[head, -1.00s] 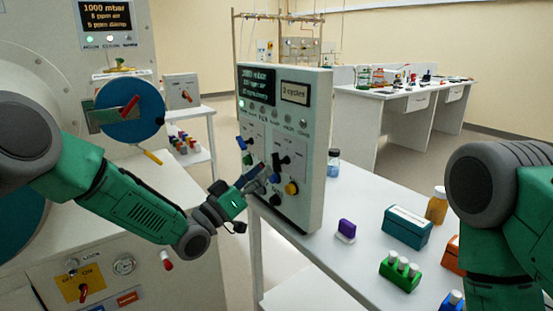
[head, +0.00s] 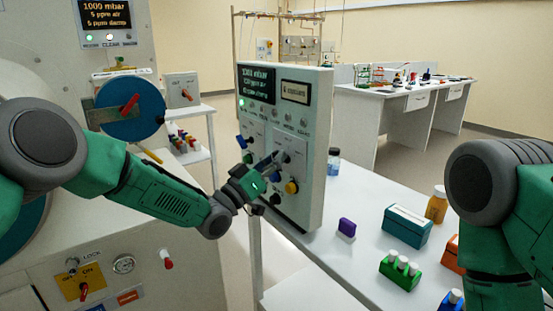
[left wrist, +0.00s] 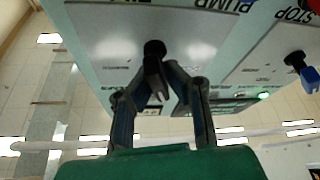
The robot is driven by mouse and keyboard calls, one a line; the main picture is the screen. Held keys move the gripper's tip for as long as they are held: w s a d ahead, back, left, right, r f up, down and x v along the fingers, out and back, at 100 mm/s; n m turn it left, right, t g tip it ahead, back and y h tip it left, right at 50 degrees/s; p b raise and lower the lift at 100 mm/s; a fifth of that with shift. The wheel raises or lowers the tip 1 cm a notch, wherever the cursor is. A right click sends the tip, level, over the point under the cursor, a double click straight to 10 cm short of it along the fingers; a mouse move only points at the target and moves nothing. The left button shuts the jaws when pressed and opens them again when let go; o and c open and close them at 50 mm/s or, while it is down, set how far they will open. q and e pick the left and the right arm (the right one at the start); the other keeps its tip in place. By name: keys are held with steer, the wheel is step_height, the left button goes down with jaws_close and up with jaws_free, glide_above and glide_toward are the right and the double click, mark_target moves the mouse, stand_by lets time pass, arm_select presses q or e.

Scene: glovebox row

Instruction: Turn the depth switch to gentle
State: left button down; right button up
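The control panel (head: 312,180) stands upright at the near end of the white table, with a screen, a small counter display, lamps and several knobs. My left gripper (head: 272,165) is at this switch. In the left wrist view its fingers (left wrist: 155,68) lean inward on both sides of the black switch (left wrist: 154,48) and appear to touch it. My right gripper is not in view; only my right arm shows.

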arm_select(q)
steer(key=m+g+h+b, duration=0.1)
steer(key=m+b, duration=0.1)
steer(key=m+g+h+b, duration=0.1)
steer(key=m+b, duration=0.1)
steer(key=m, duration=0.1)
steer(key=shift+s+f+m+b, duration=0.15)
steer(key=shift+f+m+b, duration=0.05)
steer(key=shift+m+b, duration=0.1)
steer(key=shift+s+d+r+m+g+h+b, duration=0.1)
steer(key=shift+m+g+h+b, duration=0.2)
steer(key=shift+m+g+b, duration=0.6)
steer(key=shift+d+m+g+h+b, duration=0.1)
steer(key=shift+m+g+h+b, duration=0.2)
steer(key=shift+m, duration=1.4)
steer(key=c, duration=1.6)
jaws_free()
steer(key=shift+s, duration=0.1)
steer(key=shift+a, duration=0.15)
